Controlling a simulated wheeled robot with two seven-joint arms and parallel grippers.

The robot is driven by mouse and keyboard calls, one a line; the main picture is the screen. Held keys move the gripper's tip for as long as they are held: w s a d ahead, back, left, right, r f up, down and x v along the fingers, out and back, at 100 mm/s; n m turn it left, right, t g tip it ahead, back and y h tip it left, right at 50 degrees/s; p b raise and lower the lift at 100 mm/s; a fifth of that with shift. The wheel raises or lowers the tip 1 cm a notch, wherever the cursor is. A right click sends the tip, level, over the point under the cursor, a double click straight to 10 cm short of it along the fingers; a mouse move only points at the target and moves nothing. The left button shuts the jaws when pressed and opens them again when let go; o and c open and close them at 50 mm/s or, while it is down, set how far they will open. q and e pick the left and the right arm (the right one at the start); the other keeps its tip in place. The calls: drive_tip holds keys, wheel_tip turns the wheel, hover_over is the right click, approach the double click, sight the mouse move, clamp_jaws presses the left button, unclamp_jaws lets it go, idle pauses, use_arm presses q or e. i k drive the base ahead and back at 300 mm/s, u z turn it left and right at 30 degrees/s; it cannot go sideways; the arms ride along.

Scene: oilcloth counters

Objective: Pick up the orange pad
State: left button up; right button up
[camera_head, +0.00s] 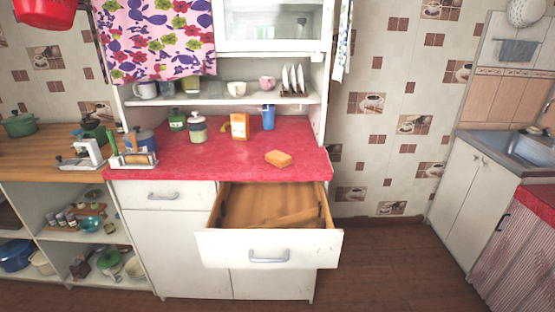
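The orange pad (278,158) lies flat on the red oilcloth counter (222,168) of the white cupboard, near the front edge and right of the middle. Its top and front side show, and nothing touches it. Neither of my grippers can be made out in the head view.
An open, wooden-floored drawer (268,246) juts out below the pad. Behind the pad stand an orange box (239,126), a blue cup (268,117) and jars (198,130). A shelf with cups (236,89) overhangs the back. Clear red surface surrounds the pad.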

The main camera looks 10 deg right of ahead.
sight(280, 160)
drive_tip(key=z, duration=2.15)
drive_tip(key=i, duration=2.9)
drive_tip(key=u, duration=1.65)
drive_tip(key=i, duration=2.05)
drive_tip(key=u, duration=0.35)
